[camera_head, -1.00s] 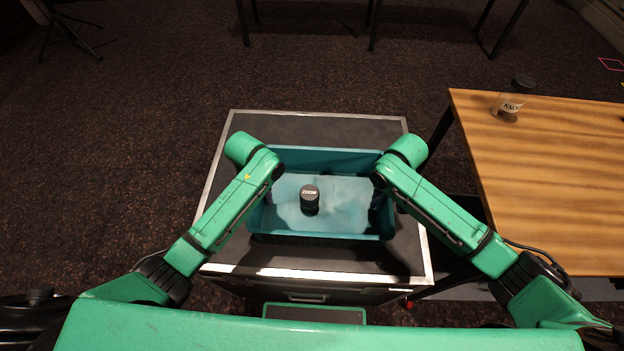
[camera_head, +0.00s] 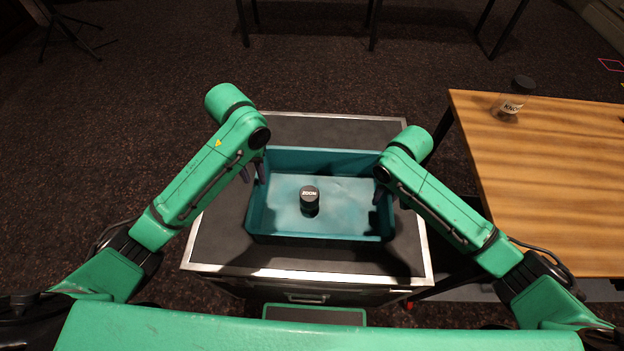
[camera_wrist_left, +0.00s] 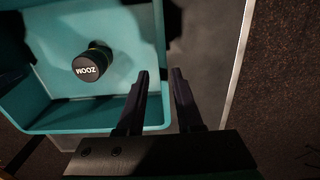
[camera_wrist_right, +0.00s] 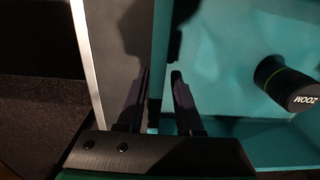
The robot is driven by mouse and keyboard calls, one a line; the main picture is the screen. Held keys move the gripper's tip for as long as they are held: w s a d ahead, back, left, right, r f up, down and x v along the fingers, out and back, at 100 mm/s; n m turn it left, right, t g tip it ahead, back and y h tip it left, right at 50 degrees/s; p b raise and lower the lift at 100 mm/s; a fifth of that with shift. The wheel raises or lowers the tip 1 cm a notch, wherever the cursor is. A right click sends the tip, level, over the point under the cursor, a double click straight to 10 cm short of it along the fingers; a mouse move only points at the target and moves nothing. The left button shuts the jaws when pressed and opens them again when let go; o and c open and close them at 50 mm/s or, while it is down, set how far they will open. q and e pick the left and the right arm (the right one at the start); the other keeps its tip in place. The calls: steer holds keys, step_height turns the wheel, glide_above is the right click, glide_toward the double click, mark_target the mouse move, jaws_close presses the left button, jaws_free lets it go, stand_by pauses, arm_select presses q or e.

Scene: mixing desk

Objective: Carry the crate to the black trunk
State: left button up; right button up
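The teal crate (camera_head: 318,239) sits on top of the black trunk (camera_head: 220,235), a dark case with silver metal edges. A black cylinder labelled ZOOM (camera_head: 310,200) stands inside the crate; it also shows in the left wrist view (camera_wrist_left: 92,68) and right wrist view (camera_wrist_right: 285,84). My left gripper (camera_head: 254,174) is open and empty, raised above the crate's left wall, which shows in the left wrist view (camera_wrist_left: 153,40). My right gripper (camera_wrist_right: 161,82) is open, its fingers on either side of the crate's right wall (camera_wrist_right: 159,45). Whether it touches the wall is unclear.
A wooden table (camera_head: 550,190) stands to the right of the trunk, with a clear, dark-lidded jar (camera_head: 513,100) on its far left corner. Dark patterned carpet lies open to the left. Black furniture legs stand at the back.

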step_height(320, 180, up, 10)
steer(key=shift+f, duration=0.2)
stand_by(0.3)
